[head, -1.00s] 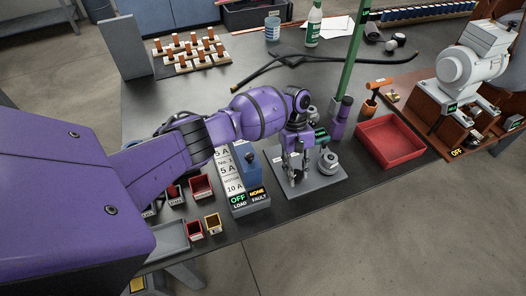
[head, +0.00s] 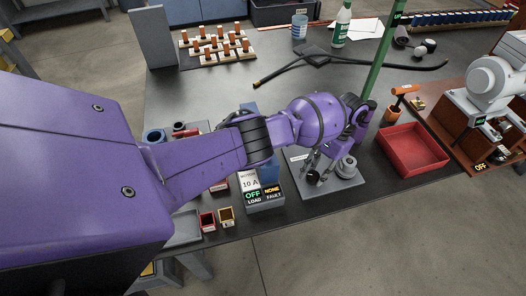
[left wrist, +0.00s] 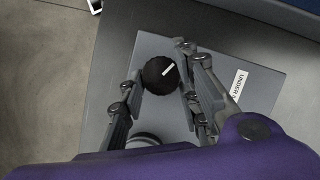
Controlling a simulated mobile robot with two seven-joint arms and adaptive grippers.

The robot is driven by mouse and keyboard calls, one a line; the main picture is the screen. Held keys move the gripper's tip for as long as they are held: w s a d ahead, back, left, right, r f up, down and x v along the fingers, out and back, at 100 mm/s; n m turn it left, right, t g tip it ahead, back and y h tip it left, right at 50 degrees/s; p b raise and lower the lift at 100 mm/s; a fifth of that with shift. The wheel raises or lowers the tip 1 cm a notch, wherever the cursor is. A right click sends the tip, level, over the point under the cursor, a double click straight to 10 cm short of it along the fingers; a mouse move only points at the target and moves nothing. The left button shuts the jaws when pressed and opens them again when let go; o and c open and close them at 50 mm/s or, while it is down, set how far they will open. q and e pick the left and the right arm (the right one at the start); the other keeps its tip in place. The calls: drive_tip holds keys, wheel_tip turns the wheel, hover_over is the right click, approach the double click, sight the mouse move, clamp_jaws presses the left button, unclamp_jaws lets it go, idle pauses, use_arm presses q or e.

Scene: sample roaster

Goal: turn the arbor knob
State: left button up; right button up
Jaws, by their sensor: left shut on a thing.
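The arbor knob is round and black with a white line on top. In the left wrist view the knob (left wrist: 156,76) sits between the two fingers of my left gripper (left wrist: 162,80), which is shut on it. The white line slants up to the right. In the head view the knob (head: 313,178) shows small and dark near the front of a grey plate (head: 345,187), with my left gripper (head: 317,168) at it. The left arm hides part of the plate. My right gripper is not in view.
A round grey metal part (head: 346,167) stands on the plate, right of the knob. A box with a lit OFF LOAD panel (head: 262,197) is to the left. A red tray (head: 412,150) and a green post (head: 384,58) stand to the right. The table's front edge is close.

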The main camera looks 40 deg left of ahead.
use_arm(q)
drive_tip(key=m, duration=0.1)
drive_tip(key=d+m+y, duration=0.1)
drive_tip(key=m, duration=0.1)
drive_tip(key=shift+r+p, duration=0.2)
drive_tip(key=shift+p, duration=0.15)
drive_tip(key=m+t+y+p, duration=0.1)
drive_tip(key=m, duration=0.2)
drive_tip(key=shift+s+m, duration=0.15)
drive_tip(key=shift+m, duration=0.15)
drive_tip(key=m+t+y+p, duration=0.1)
drive_tip(key=m, duration=0.2)
drive_tip(key=shift+s+f+p, duration=0.1)
drive_tip(key=shift+s+p, duration=0.1)
drive_tip(key=shift+p, duration=0.2)
drive_tip(key=shift+s+f+m+t, duration=0.1)
drive_tip(key=shift+m+t, duration=0.2)
drive_tip(key=shift+m, duration=0.4)
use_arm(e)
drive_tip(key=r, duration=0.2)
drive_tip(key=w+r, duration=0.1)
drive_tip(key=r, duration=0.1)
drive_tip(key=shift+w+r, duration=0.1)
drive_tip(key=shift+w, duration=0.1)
use_arm(q)
drive_tip(key=shift+f, duration=0.1)
drive_tip(key=shift+s, duration=0.1)
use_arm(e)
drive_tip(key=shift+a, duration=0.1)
